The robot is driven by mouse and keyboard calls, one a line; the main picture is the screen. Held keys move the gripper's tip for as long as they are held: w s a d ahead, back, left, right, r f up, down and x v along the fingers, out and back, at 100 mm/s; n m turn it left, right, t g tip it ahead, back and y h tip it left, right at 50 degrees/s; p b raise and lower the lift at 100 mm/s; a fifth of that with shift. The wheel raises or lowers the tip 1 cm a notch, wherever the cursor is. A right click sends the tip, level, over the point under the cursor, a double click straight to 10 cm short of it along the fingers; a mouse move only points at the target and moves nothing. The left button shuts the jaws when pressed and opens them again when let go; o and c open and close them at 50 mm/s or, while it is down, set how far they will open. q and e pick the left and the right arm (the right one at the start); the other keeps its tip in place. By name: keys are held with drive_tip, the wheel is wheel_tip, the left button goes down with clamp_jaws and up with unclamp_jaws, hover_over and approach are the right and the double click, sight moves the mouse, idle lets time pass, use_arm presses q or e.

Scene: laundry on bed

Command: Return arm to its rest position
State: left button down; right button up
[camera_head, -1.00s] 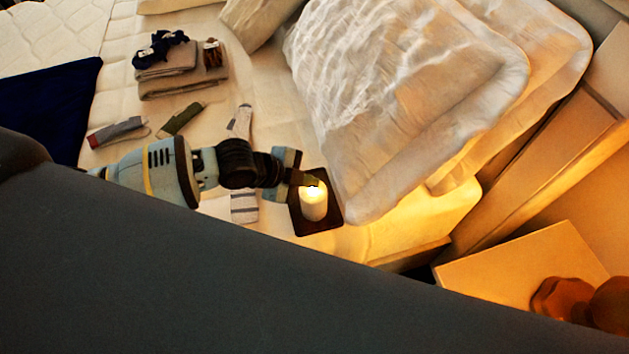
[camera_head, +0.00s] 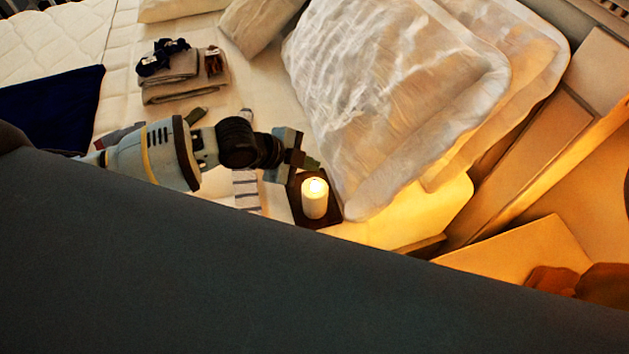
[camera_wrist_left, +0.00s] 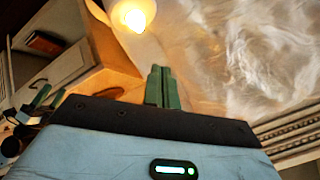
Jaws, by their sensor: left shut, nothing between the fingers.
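My left gripper (camera_head: 312,163) comes in from the left over the bed. Its green fingers are shut with nothing between them, and they also show in the left wrist view (camera_wrist_left: 162,88). In the head view the fingertips appear just above and beside a lit white candle (camera_head: 314,198). The candle stands upright on a dark square tray (camera_head: 296,208), partly hidden by the gripper. In the left wrist view the candle glow (camera_wrist_left: 133,14) is at the top, apart from the fingers.
A large pale pillow (camera_head: 390,90) lies right of the gripper. Folded towels (camera_head: 185,88) with dark socks on top lie at the back left. A dark blue cloth (camera_head: 50,105) lies at far left. A striped sock (camera_head: 246,190) lies beneath the arm. A nightstand (camera_head: 520,255) stands at lower right.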

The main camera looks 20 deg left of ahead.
use_arm(q)
drive_tip(key=shift+d, duration=0.1)
drive_tip(key=s+d+f+n+t+h, duration=0.1)
drive_tip(key=s+d+f+n+t, duration=0.1)
drive_tip(key=s+d+f+n, duration=0.5)
drive_tip(key=s+a+f+n+y, duration=0.2)
drive_tip(key=s+a+f+n, duration=0.1)
drive_tip(key=s, duration=0.3)
drive_tip(key=s+a+f+n+y, duration=0.2)
drive_tip(key=s+a+f+n, duration=0.1)
drive_tip(key=s+a, duration=0.3)
drive_tip(key=s+a+f+n+t+y, duration=0.1)
drive_tip(key=s+a+f+n+y, duration=0.1)
drive_tip(key=s+a+f+n, duration=0.2)
drive_tip(key=s, duration=0.2)
drive_tip(key=shift+s+a+f, duration=0.15)
drive_tip(key=shift+s+f, duration=0.2)
drive_tip(key=shift+s, duration=0.05)
